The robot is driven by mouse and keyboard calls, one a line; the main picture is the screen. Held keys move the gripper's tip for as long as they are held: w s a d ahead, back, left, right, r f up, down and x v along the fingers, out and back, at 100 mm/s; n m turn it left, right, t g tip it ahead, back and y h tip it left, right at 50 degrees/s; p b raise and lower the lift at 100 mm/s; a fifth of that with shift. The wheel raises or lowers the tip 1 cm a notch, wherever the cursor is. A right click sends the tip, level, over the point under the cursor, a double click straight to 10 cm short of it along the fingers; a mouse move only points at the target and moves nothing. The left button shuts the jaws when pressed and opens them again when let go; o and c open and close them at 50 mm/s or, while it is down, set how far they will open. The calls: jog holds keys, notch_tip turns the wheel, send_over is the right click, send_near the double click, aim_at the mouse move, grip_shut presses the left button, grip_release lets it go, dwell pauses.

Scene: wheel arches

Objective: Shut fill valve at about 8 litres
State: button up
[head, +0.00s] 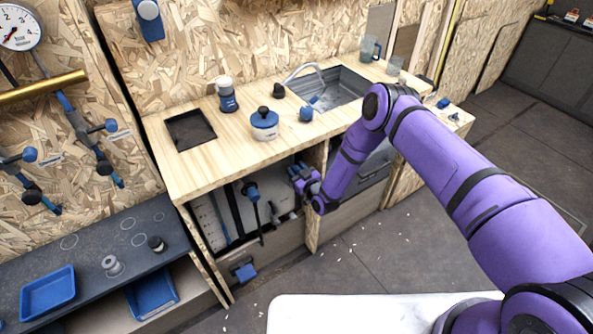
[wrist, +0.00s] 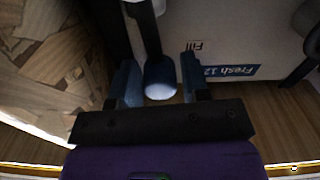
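My gripper (head: 304,183) is at the open front of the cabinet under the counter. In the wrist view my gripper (wrist: 158,82) has its two fingers apart, with a blue knob with a pale end (wrist: 160,80) between them. A narrow gap shows on each side of the knob. Beside it is a white tank (wrist: 225,30) with an upside-down "Fill" label (wrist: 196,46) and a blue "Fresh 12" label (wrist: 231,71). In the head view a blue-headed handle (head: 250,191) stands inside the cabinet, left of my gripper. I cannot read a water level in either view.
The wooden counter (head: 187,168) above carries a blue-lidded pot (head: 265,124), a grey-blue jar (head: 227,98) and a sink (head: 338,91). Another blue handle (head: 244,272) sits low at the cabinet front. A dark bench (head: 88,248) with blue trays stands left. Floor in front is mostly clear.

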grip_shut()
jog(key=shift+s+a+f+n, duration=0.4)
jog(key=shift+a+n, duration=0.2)
jog(key=shift+n, duration=0.65)
jog(key=shift+s+a+f+n, duration=0.4)
jog(key=shift+a+n, duration=0.2)
jog(key=shift+n, duration=0.6)
jog(key=shift+s+a+f+n, duration=0.3)
jog(key=shift+s+a+n, duration=0.25)
jog(key=shift+n, duration=0.7)
jog(key=shift+a, duration=0.1)
jog(key=shift+o, duration=1.8)
grip_release()
